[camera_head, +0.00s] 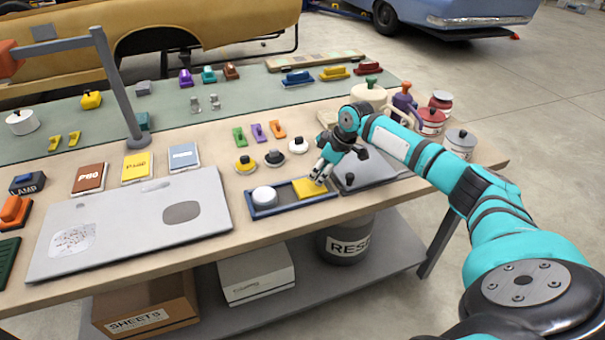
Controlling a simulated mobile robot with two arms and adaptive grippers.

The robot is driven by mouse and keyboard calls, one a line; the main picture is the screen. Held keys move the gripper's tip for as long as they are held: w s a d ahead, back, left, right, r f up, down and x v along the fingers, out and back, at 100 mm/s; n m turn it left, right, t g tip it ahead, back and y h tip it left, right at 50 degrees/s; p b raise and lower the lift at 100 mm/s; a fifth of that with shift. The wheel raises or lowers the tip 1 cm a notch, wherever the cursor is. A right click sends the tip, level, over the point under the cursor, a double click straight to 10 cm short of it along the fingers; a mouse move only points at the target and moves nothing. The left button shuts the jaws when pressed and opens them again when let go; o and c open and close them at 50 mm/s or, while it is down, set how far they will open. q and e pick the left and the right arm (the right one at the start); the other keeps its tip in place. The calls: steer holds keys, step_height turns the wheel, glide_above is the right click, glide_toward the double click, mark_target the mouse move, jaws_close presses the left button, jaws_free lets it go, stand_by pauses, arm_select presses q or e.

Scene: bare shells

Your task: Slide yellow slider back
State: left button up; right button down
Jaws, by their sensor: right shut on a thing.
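The yellow slider (309,189) is a flat yellow block in the right part of a shallow blue tray (287,209) on the bench. My right gripper (318,177) comes in from the right, points down and is shut at the slider's right end. Its fingers hide the part of the slider that they hold. A white round knob-like piece (264,196) sits in the left part of the same tray. My left gripper is not in view.
A grey panel (130,218) lies left of the tray.

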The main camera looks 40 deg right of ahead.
steer(key=d, duration=0.2)
steer(key=shift+s+d, duration=0.3)
steer(key=shift+d, duration=0.05)
steer(key=shift+a+r, duration=0.1)
steer(key=shift+a, duration=0.05)
steer(key=c, duration=1.4)
jaws_free()
steer(key=o, duration=0.3)
steer(key=shift+d, duration=0.2)
steer(key=shift+a, duration=0.15)
steer(key=v, duration=1.2)
